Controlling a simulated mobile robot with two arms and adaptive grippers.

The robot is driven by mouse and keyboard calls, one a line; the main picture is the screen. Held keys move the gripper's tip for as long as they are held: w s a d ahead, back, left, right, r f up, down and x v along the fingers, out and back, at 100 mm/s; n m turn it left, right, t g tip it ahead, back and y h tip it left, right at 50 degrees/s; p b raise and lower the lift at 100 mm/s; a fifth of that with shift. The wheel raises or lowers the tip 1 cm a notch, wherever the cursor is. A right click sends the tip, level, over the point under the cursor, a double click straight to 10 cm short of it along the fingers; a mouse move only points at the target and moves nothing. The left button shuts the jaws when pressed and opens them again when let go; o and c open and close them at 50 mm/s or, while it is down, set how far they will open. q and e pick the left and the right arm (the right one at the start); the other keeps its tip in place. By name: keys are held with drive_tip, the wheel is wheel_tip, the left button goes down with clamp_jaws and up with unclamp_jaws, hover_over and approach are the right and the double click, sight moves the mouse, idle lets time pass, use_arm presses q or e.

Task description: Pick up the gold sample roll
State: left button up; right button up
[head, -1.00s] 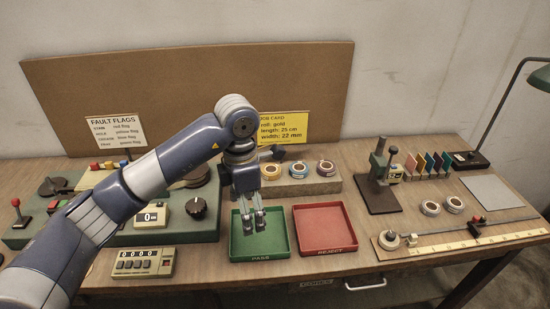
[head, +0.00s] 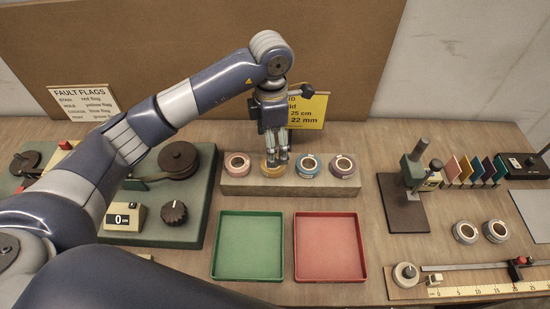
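The gold sample roll (head: 266,170) stands in the wooden rack (head: 288,187), second from the left in a row of rolls. My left gripper (head: 277,162) points down right at the gold roll, its fingers in front of and over part of it. A gap shows between the two fingers. The fingers hide part of the roll, and I cannot tell whether they touch it. The roll still sits in its place in the rack. My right gripper is out of view.
A pink roll (head: 238,161) stands left of the gold one; a blue roll (head: 309,164) and a purple roll (head: 343,165) stand right. A green tray (head: 248,278) and a red tray (head: 329,278) lie in front. A stamping stand (head: 407,215) is at right.

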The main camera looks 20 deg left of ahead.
use_arm(q)
drive_tip(key=shift+s+f, duration=0.1)
drive_tip(key=shift+f, duration=0.7)
wheel_tip(320, 180, down, 5)
drive_tip(key=p, duration=0.2)
drive_tip(key=shift+d+p, duration=0.15)
drive_tip(key=shift+p, duration=0.15)
drive_tip(key=shift+f, duration=0.3)
drive_tip(key=shift+c, duration=1.1)
drive_tip(key=c, duration=0.8)
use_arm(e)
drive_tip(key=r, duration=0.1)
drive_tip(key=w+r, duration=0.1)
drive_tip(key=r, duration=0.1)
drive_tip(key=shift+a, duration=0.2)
